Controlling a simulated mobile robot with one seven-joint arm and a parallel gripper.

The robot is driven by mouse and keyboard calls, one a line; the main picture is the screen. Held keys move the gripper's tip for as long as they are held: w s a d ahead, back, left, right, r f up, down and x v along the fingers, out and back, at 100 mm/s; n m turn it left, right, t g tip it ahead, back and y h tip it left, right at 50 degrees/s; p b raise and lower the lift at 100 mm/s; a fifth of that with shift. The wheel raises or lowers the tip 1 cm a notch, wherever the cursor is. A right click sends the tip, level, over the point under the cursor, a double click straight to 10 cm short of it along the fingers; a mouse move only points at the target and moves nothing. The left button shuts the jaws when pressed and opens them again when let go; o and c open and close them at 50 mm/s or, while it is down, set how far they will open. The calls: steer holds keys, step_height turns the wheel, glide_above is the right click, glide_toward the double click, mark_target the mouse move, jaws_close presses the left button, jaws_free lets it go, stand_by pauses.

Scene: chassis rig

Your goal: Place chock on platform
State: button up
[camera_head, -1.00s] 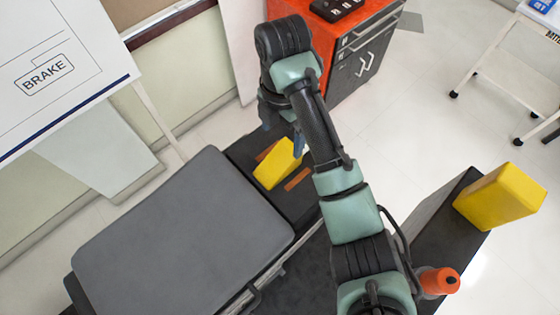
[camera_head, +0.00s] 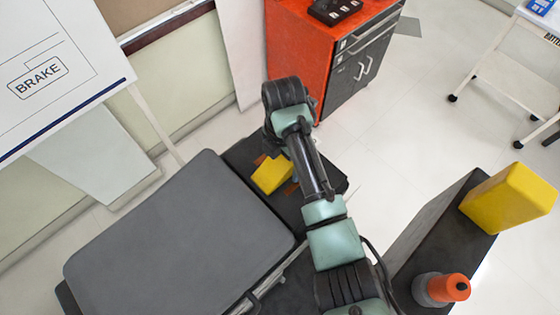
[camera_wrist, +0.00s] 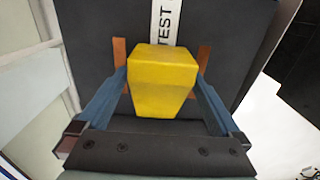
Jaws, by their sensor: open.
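A yellow chock (camera_head: 271,175) is at the dark platform (camera_head: 240,155), beside the grey slab, and appears to rest on it. In the wrist view the chock (camera_wrist: 163,80) stands between the two blue fingers of my open gripper (camera_wrist: 160,84), with a gap showing on each side. Orange strips (camera_wrist: 203,58) lie on the dark surface (camera_wrist: 90,40) to either side of the chock, and a white strip marked TEST (camera_wrist: 168,22) runs behind it. In the head view my arm hides most of the gripper and part of the platform.
A large grey slab (camera_head: 175,235) lies left of the chock. Another yellow block (camera_head: 508,197) and an orange-topped object (camera_head: 447,288) stand on a black surface at right. A red cabinet (camera_head: 305,50) stands behind my arm. Open floor lies between cabinet and trolley (camera_head: 515,75).

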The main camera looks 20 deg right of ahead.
jaws_close()
stand_by(0.5)
steer(key=shift+w+r, duration=0.1)
steer(key=shift+r, duration=0.05)
